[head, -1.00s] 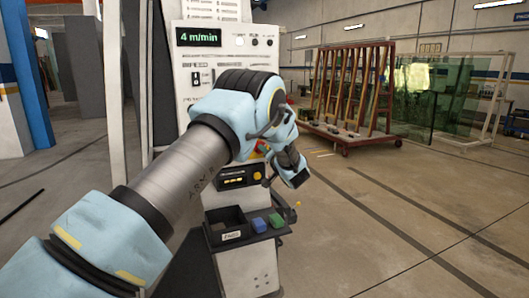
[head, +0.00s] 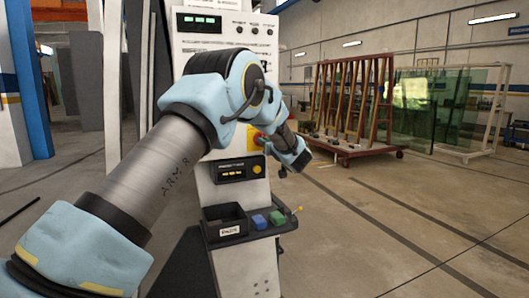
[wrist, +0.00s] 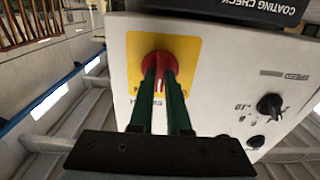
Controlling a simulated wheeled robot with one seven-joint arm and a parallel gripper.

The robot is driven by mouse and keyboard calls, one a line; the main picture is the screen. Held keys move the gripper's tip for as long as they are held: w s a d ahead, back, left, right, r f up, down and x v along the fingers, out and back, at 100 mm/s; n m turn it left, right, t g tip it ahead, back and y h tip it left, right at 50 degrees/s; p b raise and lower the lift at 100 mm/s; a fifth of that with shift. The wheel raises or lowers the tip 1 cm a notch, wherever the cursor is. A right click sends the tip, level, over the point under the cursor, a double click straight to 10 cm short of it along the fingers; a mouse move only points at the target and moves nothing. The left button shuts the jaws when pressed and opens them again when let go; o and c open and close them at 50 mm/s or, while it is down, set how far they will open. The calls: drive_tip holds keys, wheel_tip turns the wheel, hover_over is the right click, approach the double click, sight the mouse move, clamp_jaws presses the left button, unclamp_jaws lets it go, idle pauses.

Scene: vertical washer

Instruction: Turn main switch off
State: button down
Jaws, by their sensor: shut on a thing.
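The main switch is a red rotary knob (wrist: 152,62) on a yellow square plate (wrist: 185,48), fixed to the light grey machine panel in the wrist view. My gripper (wrist: 162,80) has its two green fingers closed around the knob's grip, one on each side. A pale mark shows on the knob between the fingers. In the head view the yellow plate (head: 252,145) shows beside my wrist, on the front of the machine column. My arm hides part of the panel there, and the fingers are hard to make out.
A black-fronted unit with an amber display (head: 238,170) sits below the switch. A tray (head: 228,229) with blue and green blocks juts out lower down. Black dials (wrist: 270,105) lie near my gripper in the wrist view. A red-brown rack (head: 350,110) stands behind right; the right floor is clear.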

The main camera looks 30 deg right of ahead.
drive_tip(key=n+b, duration=0.8)
drive_tip(key=shift+f+n+b, duration=0.15)
drive_tip(key=shift+n+b, duration=0.2)
drive_tip(key=shift+n, duration=0.05)
idle(0.4)
drive_tip(key=c, duration=0.9)
unclamp_jaws()
drive_tip(key=shift+s+a+b, duration=0.25)
drive_tip(key=shift+s+b, duration=0.15)
drive_tip(key=shift+s, duration=1.4)
drive_tip(key=shift+s+a+b, duration=0.25)
drive_tip(key=shift+s+b, duration=0.1)
drive_tip(key=shift+s, duration=1.4)
drive_tip(key=shift+s+a+b, duration=0.25)
drive_tip(key=shift+s+b, duration=0.15)
drive_tip(key=shift+s, duration=1.4)
